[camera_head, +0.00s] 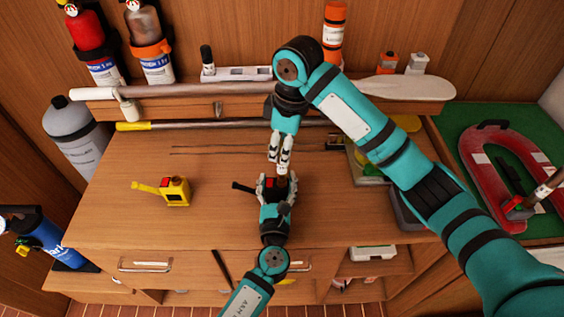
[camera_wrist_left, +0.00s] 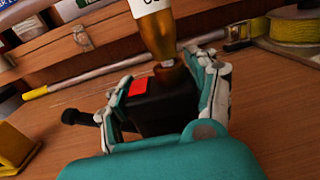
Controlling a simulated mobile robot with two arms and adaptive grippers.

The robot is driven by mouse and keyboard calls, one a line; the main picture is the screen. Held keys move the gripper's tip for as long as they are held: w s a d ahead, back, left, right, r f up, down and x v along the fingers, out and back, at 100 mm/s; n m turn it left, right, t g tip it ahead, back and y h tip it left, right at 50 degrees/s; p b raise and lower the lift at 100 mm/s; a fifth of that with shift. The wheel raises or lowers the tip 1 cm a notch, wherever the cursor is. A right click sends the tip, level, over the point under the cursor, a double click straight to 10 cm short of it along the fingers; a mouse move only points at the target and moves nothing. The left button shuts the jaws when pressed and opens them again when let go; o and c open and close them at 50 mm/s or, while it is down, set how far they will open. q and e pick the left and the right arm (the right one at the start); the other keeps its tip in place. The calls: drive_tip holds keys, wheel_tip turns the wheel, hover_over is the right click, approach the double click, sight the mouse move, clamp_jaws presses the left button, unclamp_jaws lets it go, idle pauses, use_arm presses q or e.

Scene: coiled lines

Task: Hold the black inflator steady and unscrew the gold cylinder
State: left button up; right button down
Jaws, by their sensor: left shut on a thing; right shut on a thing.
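The black inflator (camera_head: 270,184) with a red patch is above the front of the wooden worktop. My left gripper (camera_head: 273,190) is shut on it; in the left wrist view the fingers of my left gripper (camera_wrist_left: 168,90) flank the black body (camera_wrist_left: 155,108). The gold cylinder (camera_wrist_left: 158,40), with a white label, rises from the top of the inflator, touching it and slightly tilted in that view. My right gripper (camera_head: 281,162) comes down from above and is shut on the cylinder, mostly hiding it in the head view. Whether the thread is engaged cannot be seen.
A yellow device (camera_head: 175,191) lies on the worktop (camera_head: 115,195) to the left. A pole with a yellow end (camera_head: 134,126) lies along the back. A tray (camera_head: 366,165) with yellow-green items stands right, partly behind my right arm. The worktop's left half is mostly clear.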

drive_tip(key=shift+r, duration=0.35)
drive_tip(key=shift+r, duration=2.5)
use_arm(q)
drive_tip(key=o, duration=1.4)
drive_tip(key=s, duration=1.2)
drive_tip(key=shift+a, duration=0.35)
drive_tip(key=shift+s+f, duration=0.1)
use_arm(e)
drive_tip(key=shift+s+f, duration=0.1)
